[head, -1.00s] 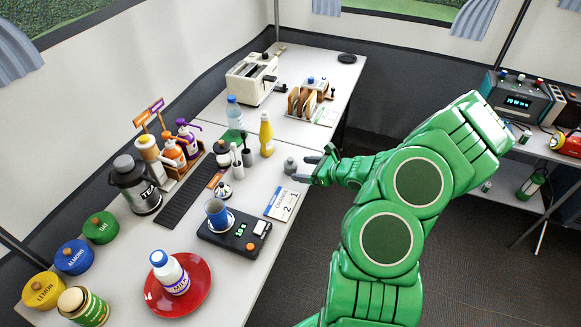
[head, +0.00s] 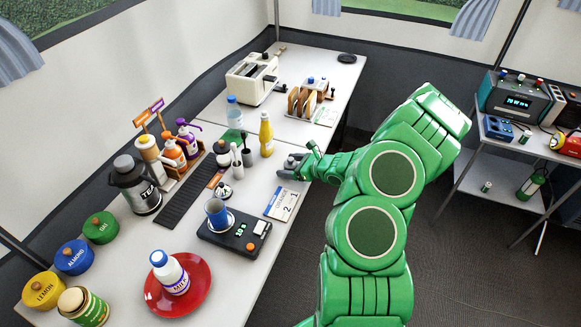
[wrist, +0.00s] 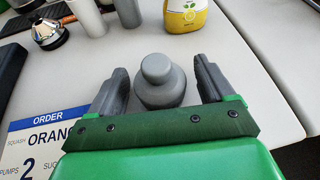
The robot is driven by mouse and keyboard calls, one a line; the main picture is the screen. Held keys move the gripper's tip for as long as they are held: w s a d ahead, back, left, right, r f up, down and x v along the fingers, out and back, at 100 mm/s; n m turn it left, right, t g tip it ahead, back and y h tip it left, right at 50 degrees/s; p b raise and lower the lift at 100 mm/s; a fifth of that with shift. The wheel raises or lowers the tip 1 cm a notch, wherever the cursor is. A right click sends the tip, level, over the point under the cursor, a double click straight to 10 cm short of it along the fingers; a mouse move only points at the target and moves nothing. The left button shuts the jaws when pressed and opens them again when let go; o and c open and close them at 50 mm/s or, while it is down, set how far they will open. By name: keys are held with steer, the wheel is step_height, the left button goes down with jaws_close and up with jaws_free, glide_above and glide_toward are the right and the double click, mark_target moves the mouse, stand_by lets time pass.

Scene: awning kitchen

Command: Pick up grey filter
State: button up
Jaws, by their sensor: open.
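The grey filter (wrist: 160,82) is a small grey piece with a rounded knob on top, standing upright on the white table. In the wrist view it sits between the two dark grey fingers of my gripper (wrist: 162,90), which are open on either side of it. A gap shows between the filter and each finger. In the head view my gripper (head: 294,170) is low over the table's right edge, and its fingers mostly hide the filter.
An order card (head: 282,204) lies just in front of my gripper. A yellow bottle (head: 266,135) stands behind the filter. A black scale (head: 234,234) with a blue cup (head: 217,213) is nearer. The table's right edge runs under my arm.

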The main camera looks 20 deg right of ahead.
mark_target(289, 158)
steer(key=c, duration=1.1)
steer(key=shift+r, duration=0.45)
step_height(289, 158, up, 3)
steer(key=shift+s+f, duration=0.1)
steer(key=shift+s, duration=0.05)
steer(key=shift+s+a+r, duration=0.5)
steer(key=shift+s+r, duration=1.05)
steer(key=shift+s, duration=0.65)
steer(key=shift+s+a+r, duration=0.55)
steer(key=shift+s+r, duration=1)
steer(key=shift+s, duration=0.65)
steer(key=shift+s+a+r, duration=0.5)
steer(key=shift+s+r, duration=1.05)
steer(key=shift+s, duration=0.65)
